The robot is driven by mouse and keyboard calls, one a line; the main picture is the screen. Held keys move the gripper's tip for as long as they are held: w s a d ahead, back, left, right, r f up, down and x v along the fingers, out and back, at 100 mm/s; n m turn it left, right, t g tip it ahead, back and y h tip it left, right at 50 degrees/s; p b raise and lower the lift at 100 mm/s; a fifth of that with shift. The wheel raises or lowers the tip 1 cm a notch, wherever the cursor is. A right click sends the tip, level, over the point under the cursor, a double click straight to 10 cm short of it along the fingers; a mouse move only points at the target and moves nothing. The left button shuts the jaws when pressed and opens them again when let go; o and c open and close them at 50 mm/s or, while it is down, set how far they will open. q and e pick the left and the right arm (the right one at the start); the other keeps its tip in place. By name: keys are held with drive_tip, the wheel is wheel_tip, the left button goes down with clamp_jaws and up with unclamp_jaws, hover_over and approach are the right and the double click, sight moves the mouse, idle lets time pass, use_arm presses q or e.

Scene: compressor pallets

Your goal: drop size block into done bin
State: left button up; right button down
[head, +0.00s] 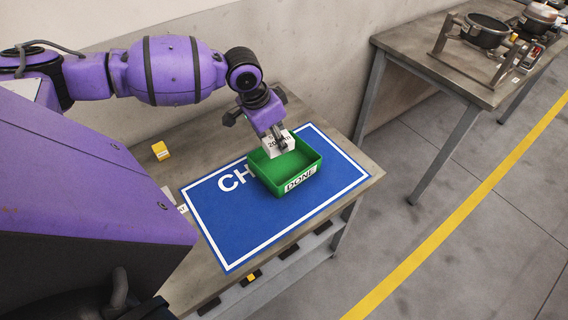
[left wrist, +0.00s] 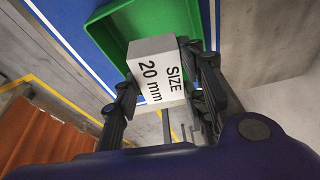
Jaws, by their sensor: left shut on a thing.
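A white size block (head: 277,144) with black lettering is held by my left gripper (head: 273,137), above the back part of the green done bin. In the left wrist view the block (left wrist: 156,72) reads "SIZE 20 mm" and sits between the two fingers (left wrist: 160,95). The green done bin (head: 305,172) carries a "DONE" label on its front and stands on a blue mat; part of it also shows in the left wrist view (left wrist: 140,22). The block's lower part overlaps the bin's opening in the head view; its exact height above the floor of the bin is unclear. My right gripper is not visible.
The blue mat (head: 243,222) with a white border and partly covered lettering lies on the table (head: 367,163). A small yellow cube (head: 160,150) sits at the table's back left. Another table (head: 408,42) with pots and a stand is at the upper right, across a floor gap.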

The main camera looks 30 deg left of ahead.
use_arm(q)
drive_tip(key=o, duration=1.3)
drive_tip(key=shift+o, duration=0.2)
drive_tip(key=shift+r, duration=0.1)
drive_tip(key=v, duration=1.2)
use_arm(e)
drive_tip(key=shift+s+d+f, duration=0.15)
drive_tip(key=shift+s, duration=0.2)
